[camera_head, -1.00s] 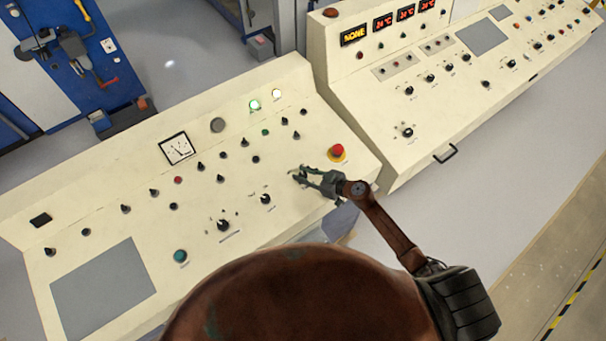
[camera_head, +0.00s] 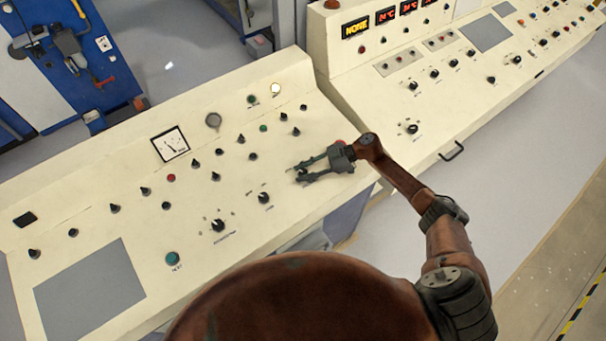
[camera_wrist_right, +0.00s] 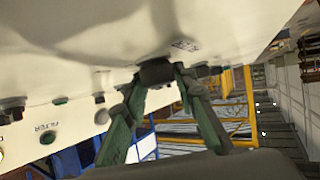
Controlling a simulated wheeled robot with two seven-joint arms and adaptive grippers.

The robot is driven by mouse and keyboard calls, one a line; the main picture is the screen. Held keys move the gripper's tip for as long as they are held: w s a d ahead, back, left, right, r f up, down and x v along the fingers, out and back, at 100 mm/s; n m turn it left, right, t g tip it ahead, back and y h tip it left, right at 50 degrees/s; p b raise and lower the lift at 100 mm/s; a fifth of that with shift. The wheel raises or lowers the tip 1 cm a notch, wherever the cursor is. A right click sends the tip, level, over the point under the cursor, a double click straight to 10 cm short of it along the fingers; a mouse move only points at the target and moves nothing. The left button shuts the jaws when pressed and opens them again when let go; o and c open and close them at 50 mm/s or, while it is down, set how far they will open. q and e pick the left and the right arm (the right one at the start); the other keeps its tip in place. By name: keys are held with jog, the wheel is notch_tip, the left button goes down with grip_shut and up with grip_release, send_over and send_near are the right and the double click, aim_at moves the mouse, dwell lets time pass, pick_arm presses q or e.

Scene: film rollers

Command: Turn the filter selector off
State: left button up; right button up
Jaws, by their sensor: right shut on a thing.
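A cream control panel (camera_head: 95,212) with several black knobs fills the left and middle of the head view. My right gripper (camera_head: 303,174) is low over its right part, fingers pointing left. In the wrist view the right gripper (camera_wrist_right: 160,80) is shut on a black selector knob (camera_wrist_right: 156,71), with a small label beside it. A FILTER label stands next to a green button (camera_wrist_right: 48,137) in the wrist view. In the head view a green lamp (camera_head: 252,99) looks unlit. The left gripper is not in view.
The red emergency stop (camera_head: 339,143) is partly hidden behind my right gripper. Other knobs, such as one at the front (camera_head: 218,226), stand nearby. A second console (camera_head: 450,105) with a NONE display (camera_head: 355,28) stands to the right, with a front handle (camera_head: 452,151).

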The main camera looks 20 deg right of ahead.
jog(key=shift+w+d+n+g, duration=0.1)
jog(key=shift+n+g, duration=0.2)
jog(key=shift+g, duration=0.1)
jog(key=o, duration=1.2)
jog(key=shift+c, duration=0.2)
jog(key=v, duration=1.2)
